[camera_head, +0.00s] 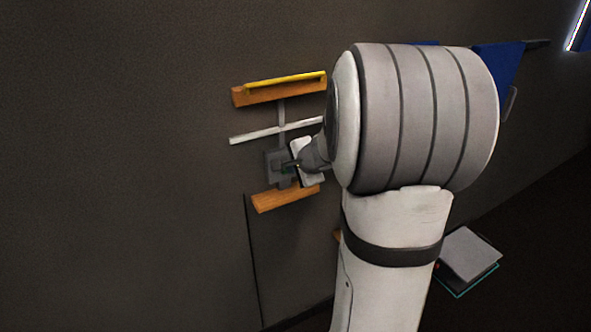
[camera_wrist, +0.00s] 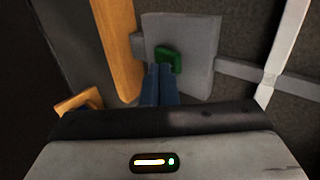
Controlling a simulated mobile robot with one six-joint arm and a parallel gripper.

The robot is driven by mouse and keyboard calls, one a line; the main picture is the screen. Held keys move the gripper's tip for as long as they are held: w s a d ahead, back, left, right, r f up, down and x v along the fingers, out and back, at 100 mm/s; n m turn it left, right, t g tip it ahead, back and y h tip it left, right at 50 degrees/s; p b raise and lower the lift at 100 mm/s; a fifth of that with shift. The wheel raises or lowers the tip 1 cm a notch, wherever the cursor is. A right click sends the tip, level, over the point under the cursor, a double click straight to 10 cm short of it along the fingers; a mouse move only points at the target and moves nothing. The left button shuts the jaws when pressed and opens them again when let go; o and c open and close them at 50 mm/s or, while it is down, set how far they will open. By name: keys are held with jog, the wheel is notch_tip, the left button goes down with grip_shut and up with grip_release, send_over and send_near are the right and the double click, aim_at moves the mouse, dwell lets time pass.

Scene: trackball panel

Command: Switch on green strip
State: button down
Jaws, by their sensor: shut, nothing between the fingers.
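A small green piece (camera_wrist: 167,59) stands out from a grey plate (camera_wrist: 196,40) in the wrist view. In the head view the same grey plate (camera_head: 272,167) is on the dark wall, with only a speck of green visible beside my gripper. My gripper (camera_wrist: 161,68) is shut and empty, its two bluish fingers together. The fingertips are right at the near edge of the green piece and overlap it in the picture. I cannot tell whether they touch it. In the head view my gripper and arm hide part of the plate.
A wooden bar (camera_wrist: 115,45) runs beside the plate, and a white strip (camera_wrist: 285,50) crosses a grey rail (camera_wrist: 250,73). Above, a yellow strip (camera_head: 285,81) lies along another wooden bar (camera_head: 281,94). Books (camera_head: 468,257) lie low at the right. The wall left of the panel is bare.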

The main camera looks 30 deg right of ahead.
jog(key=shift+w, duration=0.2)
jog(key=p, duration=0.3)
jog(key=shift+w+r+g, duration=0.2)
jog(key=shift+w+g, duration=0.1)
jog(key=shift+g, duration=0.1)
jog(key=shift+r, duration=0.15)
jog(key=shift+r+p, duration=0.65)
jog(key=shift+p, duration=0.1)
